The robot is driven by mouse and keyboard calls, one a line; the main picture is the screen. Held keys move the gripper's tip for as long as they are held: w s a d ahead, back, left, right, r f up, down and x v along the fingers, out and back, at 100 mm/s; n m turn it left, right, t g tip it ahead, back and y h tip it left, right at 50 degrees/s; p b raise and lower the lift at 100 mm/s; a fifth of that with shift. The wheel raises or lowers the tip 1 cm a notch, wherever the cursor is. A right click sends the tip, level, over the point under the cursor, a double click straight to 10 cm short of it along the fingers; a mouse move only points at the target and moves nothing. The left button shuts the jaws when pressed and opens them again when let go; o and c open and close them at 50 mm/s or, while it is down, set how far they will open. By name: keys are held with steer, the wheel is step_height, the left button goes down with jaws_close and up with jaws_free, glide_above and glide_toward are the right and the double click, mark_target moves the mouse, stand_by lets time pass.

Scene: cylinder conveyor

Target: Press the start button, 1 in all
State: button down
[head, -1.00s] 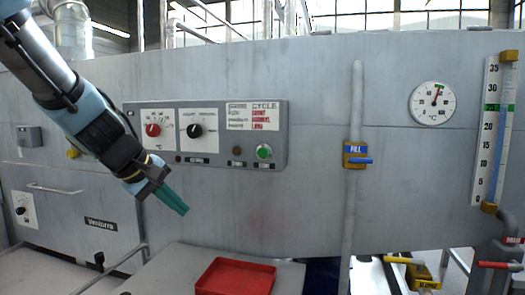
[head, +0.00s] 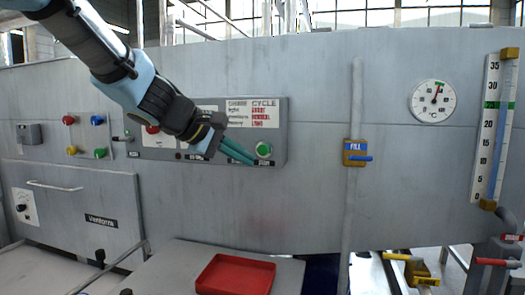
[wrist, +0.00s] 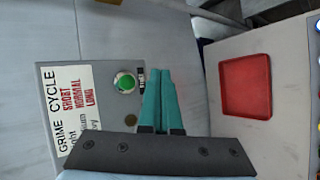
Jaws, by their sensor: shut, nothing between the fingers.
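The start button is a round green button (head: 264,150) at the lower right of the grey control panel (head: 281,125). In the wrist view the green button (wrist: 125,82) shows just left of my fingertips. My gripper (head: 254,161) is shut and empty, its teal fingers pointing right and slightly down. The fingertips appear close to the button, a little below and left of it in the head view. I cannot tell whether they touch the panel. The wrist view also shows the shut fingers (wrist: 157,72). My arm hides much of the panel's left part.
A red tray (head: 236,274) sits on a grey table below the panel. Right of the panel are a vertical pipe with a blue fill valve (head: 357,153), a round gauge (head: 432,101) and a level scale (head: 493,130). Several coloured buttons are at the left.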

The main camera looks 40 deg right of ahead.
mark_target(265, 155)
steer(key=w+d+p, duration=0.2)
steer(key=w+d, duration=0.2)
steer(key=d, duration=0.2)
steer(key=shift+w+d, duration=0.15)
steer(key=shift+d, duration=0.15)
steer(key=shift+w+d, duration=0.1)
stand_by(1.8)
steer(key=shift+w+d, duration=0.15)
steer(key=shift+d, duration=0.1)
steer(key=shift+w+d, duration=0.25)
steer(key=shift+d, duration=0.15)
stand_by(0.9)
steer(key=shift+a, duration=0.1)
steer(key=shift+s+a+b, duration=0.5)
steer(key=shift+a, duration=0.15)
